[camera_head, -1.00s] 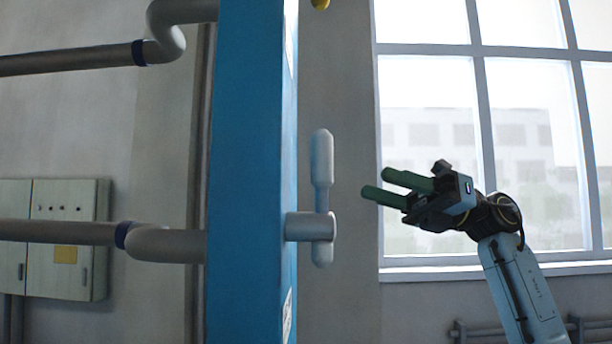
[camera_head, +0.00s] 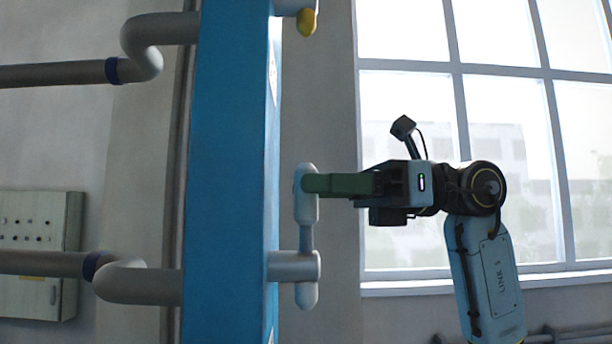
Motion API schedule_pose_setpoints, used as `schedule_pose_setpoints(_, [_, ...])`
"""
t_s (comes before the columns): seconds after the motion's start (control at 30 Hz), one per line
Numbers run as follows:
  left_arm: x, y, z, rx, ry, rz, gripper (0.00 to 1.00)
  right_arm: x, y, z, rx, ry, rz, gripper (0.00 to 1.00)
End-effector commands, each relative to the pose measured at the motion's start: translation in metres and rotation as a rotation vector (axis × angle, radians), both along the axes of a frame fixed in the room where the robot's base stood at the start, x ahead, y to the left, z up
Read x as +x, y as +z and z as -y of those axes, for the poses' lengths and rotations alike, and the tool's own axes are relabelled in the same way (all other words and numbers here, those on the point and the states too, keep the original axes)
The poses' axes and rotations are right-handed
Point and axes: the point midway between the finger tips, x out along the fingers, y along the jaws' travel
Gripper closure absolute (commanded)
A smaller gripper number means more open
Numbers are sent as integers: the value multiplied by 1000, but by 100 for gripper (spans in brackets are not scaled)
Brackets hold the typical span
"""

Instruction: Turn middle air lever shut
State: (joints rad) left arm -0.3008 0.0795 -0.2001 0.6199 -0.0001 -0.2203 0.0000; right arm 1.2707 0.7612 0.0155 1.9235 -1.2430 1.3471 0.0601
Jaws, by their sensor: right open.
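The middle air lever (camera_head: 306,236) is a pale grey handle on a short round stub (camera_head: 290,266) that sticks out from the right side of the blue column (camera_head: 228,170). The lever stands upright, its long arm pointing up. My right gripper (camera_head: 308,184) comes in from the right with its green fingers level. The fingertips are at the upper part of the lever and overlap it in the picture. The fingers line up one behind the other, so the gap between them is hidden; the gripper is open. My left gripper is not in view.
Another valve part with a yellow tip (camera_head: 306,22) sticks out higher on the column. Grey pipes (camera_head: 140,286) run into the column's left side. A grey wall cabinet (camera_head: 40,250) and a large window (camera_head: 420,90) are behind.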

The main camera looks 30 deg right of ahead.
Motion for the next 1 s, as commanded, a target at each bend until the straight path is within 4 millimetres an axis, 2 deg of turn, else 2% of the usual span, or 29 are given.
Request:
schedule_pose_setpoints(0.2, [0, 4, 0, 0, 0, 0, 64, 7, 0, -16, -1, 0, 0, 56])
schedule_pose_setpoints(0.5, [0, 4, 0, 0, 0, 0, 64, 7, 0, -18, -1, 0, -1, 57])
schedule_pose_setpoints(0.83, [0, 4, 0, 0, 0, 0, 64, 7, 0, -17, 0, 0, -1, 100])
schedule_pose_setpoints(1.0, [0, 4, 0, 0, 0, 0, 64, 7, 0, -17, 0, 0, -1, 100])
